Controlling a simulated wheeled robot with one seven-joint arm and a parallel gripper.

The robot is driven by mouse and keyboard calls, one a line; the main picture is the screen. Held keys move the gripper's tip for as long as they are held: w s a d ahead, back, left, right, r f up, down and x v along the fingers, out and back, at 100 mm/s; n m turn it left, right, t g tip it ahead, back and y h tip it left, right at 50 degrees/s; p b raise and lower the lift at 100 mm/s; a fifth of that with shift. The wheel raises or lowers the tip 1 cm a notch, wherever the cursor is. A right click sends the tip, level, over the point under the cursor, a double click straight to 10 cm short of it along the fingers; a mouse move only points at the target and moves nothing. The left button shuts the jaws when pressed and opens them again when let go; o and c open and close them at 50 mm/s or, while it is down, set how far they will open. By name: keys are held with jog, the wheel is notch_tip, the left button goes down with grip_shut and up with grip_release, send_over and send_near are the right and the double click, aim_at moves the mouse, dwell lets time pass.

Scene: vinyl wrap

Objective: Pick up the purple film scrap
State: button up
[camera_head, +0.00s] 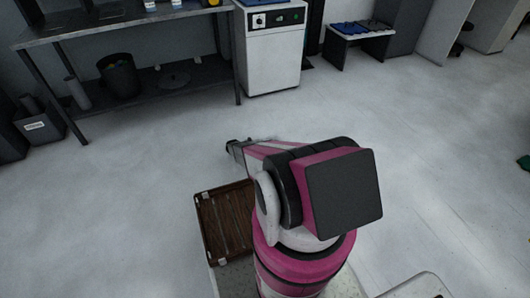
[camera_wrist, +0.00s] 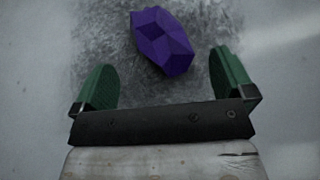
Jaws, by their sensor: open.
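The purple film scrap (camera_wrist: 163,42) is a crumpled, faceted purple lump on the grey floor in the wrist view, at the top middle. My gripper (camera_wrist: 165,72) shows its two green fingers spread apart, with nothing between them. The scrap lies ahead of the fingers, a little left of the middle of the gap and apart from both. In the head view my gripper (camera_head: 236,149) is at the end of my arm, low over the floor left of the arm's body. The scrap cannot be seen in the head view; my arm may hide it.
A metal workbench (camera_head: 140,25) with a lower shelf holding a black bin (camera_head: 120,80) stands at the back left. A white cabinet (camera_head: 270,55) is beside it. A low table (camera_head: 358,32) with blue items stands further right. A dark green item (camera_head: 524,162) lies far right. Open floor surrounds my arm.

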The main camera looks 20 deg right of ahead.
jog(key=shift+r+x, duration=0.15)
jog(key=shift+x, duration=1.3)
jog(key=shift+r+x, duration=0.1)
jog(key=shift+x, duration=1.4)
jog(key=shift+d, duration=0.1)
jog(key=c, duration=1.2)
